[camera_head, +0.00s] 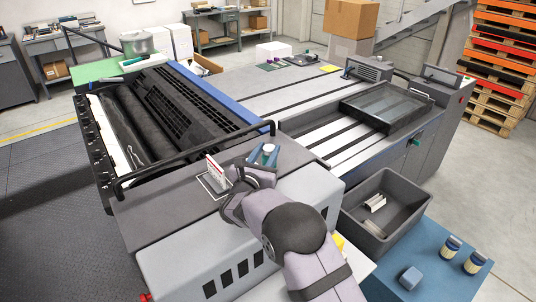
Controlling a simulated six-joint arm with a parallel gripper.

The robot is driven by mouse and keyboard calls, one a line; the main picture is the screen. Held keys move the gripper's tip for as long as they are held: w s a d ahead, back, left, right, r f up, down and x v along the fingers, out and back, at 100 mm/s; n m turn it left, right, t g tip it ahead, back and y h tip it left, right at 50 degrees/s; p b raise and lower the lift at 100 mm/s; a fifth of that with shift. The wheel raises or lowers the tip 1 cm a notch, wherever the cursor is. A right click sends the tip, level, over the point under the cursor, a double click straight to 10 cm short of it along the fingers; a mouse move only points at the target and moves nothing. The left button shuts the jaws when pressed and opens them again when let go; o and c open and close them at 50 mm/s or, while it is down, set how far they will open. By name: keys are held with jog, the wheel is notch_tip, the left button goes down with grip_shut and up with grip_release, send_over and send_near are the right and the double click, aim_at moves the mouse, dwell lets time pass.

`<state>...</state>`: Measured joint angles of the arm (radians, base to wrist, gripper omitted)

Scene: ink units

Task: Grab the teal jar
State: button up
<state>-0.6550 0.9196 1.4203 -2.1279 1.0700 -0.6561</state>
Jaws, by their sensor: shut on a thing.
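A small teal jar with a pale lid (268,149) is at my gripper, over the grey top of the near press unit. My gripper (262,160) is shut on it. The fingers and wrist hide much of the jar's body. I cannot tell whether its base touches the surface.
A red-and-white upright piece (216,172) stands on a marked square just left of my gripper. A black rail (190,159) runs close behind. A grey bin (347,211) holds pale pieces at right. A blue table (440,279) bears two jars (451,246) (475,262) and a blue block (410,278).

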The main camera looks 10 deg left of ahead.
notch_tip(320, 180, up, 9)
jog(key=b, duration=0.2)
jog(key=shift+r+b, duration=0.1)
jog(key=shift+b, duration=0.2)
jog(key=shift+r, duration=0.35)
